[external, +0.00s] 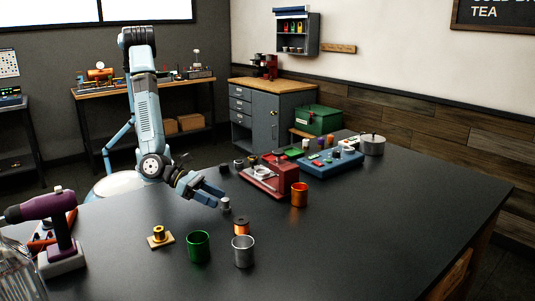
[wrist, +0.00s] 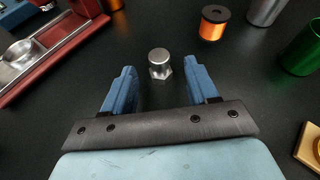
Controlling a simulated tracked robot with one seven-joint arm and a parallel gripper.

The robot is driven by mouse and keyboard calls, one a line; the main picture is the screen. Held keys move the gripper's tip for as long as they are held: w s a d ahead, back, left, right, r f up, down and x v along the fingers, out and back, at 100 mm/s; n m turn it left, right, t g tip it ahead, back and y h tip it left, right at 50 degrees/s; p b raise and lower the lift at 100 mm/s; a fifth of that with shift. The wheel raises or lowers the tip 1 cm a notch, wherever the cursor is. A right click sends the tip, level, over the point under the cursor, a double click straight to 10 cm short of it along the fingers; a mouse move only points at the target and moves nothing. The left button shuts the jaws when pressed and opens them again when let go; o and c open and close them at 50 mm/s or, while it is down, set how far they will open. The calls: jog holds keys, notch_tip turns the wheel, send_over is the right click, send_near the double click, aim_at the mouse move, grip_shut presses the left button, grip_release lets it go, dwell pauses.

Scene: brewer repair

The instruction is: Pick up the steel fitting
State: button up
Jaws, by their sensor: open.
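The steel fitting (wrist: 160,64) is a small silver piece with a round top and a hexagonal base. It stands upright on the dark table. In the wrist view it sits between and just beyond the two blue fingertips of my gripper (wrist: 158,80), with a gap on either side. In the external view the fitting (external: 226,204) is right by the tips of my gripper (external: 216,194). My gripper is open and holds nothing.
An orange spool (external: 241,226), a green cup (external: 199,247) and a steel cup (external: 243,251) stand nearby. A red brewer base (external: 290,184) and a copper cup (external: 299,194) stand behind. A brass piece on a wooden block (external: 160,238) is at left. The table's right side is clear.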

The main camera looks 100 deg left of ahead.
aim_at(225, 203)
jog(key=x, duration=0.4)
jog(key=shift+w+f, duration=0.1)
jog(key=shift+w, duration=0.15)
grip_shut()
